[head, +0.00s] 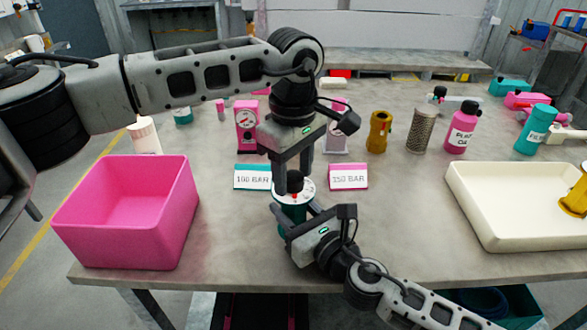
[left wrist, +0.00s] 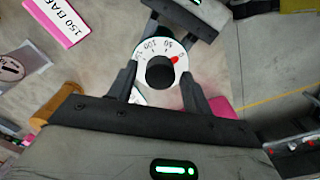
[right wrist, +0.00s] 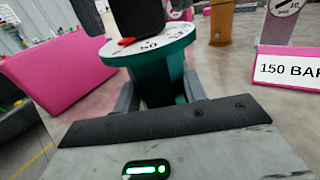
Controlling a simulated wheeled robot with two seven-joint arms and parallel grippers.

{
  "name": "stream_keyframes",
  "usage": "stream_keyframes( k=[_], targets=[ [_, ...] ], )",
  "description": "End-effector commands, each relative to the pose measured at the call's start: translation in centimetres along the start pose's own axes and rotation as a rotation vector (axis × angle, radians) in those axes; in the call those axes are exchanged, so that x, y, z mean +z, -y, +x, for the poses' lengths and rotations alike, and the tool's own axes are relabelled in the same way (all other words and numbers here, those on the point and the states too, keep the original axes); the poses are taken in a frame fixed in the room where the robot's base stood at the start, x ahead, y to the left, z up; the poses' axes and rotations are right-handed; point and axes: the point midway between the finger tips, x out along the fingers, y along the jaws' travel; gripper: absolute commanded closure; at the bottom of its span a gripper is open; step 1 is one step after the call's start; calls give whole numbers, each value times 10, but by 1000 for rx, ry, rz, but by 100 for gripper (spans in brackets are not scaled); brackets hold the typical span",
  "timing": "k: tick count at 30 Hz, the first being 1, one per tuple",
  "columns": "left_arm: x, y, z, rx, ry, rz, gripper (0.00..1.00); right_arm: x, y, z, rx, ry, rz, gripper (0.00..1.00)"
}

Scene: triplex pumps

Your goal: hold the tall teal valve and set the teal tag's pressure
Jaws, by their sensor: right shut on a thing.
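The tall teal valve (head: 292,212) stands upright at the table's front middle, with a white dial (left wrist: 143,53) and a black knob (left wrist: 161,73) on top. The dial's red pointer (left wrist: 175,60) is at the 0 mark. My right gripper (head: 298,217) is shut on the valve's teal body (right wrist: 158,80), below the dial. My left gripper (head: 292,170) points down from above, its open fingers on either side of the knob, apart from it. The teal tag (head: 252,178) reads 100 BAR and stands behind the valve, to its left.
A pink tag (head: 348,177) reading 150 BAR stands behind right. A pink bin (head: 125,225) is at left, a cream tray (head: 500,235) at right. Pink gauge units (head: 246,130), a brass part (head: 379,132), a mesh cylinder (head: 420,130) and bottles (head: 461,130) stand farther back.

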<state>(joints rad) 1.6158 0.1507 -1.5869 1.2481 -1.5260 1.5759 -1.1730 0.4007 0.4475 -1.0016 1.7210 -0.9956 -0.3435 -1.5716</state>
Motion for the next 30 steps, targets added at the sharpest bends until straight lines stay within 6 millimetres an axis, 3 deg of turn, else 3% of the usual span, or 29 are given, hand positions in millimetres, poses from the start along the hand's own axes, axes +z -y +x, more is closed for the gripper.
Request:
stream_keyframes(
  k=[1,4,17,30],
  targets=[
    [0,0,0,0,0,0,65,0,0,0,0,0,0,93],
    [0,0,0,0,0,0,91,0,0,0,1,0,0,93],
    [0,0,-1,0,0,-69,91,0,0,0,0,0,0,93],
    [0,0,-1,1,1,-423,91,0,0,0,0,-1,0,93]
  ],
)
